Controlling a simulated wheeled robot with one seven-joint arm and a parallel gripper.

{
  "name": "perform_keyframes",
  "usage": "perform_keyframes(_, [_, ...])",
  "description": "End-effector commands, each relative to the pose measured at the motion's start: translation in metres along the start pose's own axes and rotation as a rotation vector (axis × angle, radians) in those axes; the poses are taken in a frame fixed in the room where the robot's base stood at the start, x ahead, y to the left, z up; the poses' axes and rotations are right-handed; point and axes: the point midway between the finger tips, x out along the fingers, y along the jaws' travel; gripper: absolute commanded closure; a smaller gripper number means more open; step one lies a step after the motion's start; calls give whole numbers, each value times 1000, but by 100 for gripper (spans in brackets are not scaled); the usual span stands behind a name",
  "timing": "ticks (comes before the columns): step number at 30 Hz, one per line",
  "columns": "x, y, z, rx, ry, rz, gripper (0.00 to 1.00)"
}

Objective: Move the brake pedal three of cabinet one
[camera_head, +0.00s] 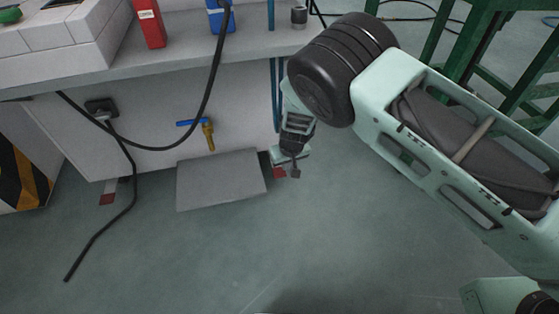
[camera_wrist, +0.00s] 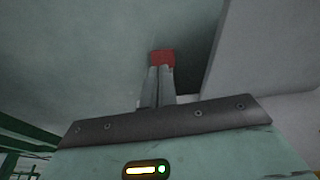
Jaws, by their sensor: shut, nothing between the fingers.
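A small red pedal (camera_head: 279,173) shows low by the right end of the cabinet (camera_head: 240,105), near the floor. My gripper (camera_head: 295,172) points down right beside it and partly hides it. In the wrist view the red pedal (camera_wrist: 162,56) lies directly beyond the tips of my gripper (camera_wrist: 161,69). The fingers are together with nothing between them. I cannot tell whether the tips touch the pedal. Another red pedal (camera_head: 108,192) shows under the left part of the cabinet. No label shows which pedal is number three.
A grey plate (camera_head: 221,180) slopes out from the cabinet's foot, left of my gripper. A black cable (camera_head: 130,190) hangs to the floor. A blue-handled brass valve (camera_head: 208,132) sticks out of the cabinet front. Green metal framing (camera_head: 500,60) stands at upper right. The front floor is clear.

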Motion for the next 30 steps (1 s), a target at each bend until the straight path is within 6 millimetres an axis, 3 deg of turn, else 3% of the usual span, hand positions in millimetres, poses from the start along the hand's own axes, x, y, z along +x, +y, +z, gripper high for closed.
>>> perform_keyframes(1, [-20,0,-2,2,0,-2,100])
perform_keyframes(3, [-36,0,-2,2,1,-2,100])
perform_keyframes(12, [-81,0,0,0,-1,0,100])
perform_keyframes(30, [-88,0,1,0,-1,0,100])
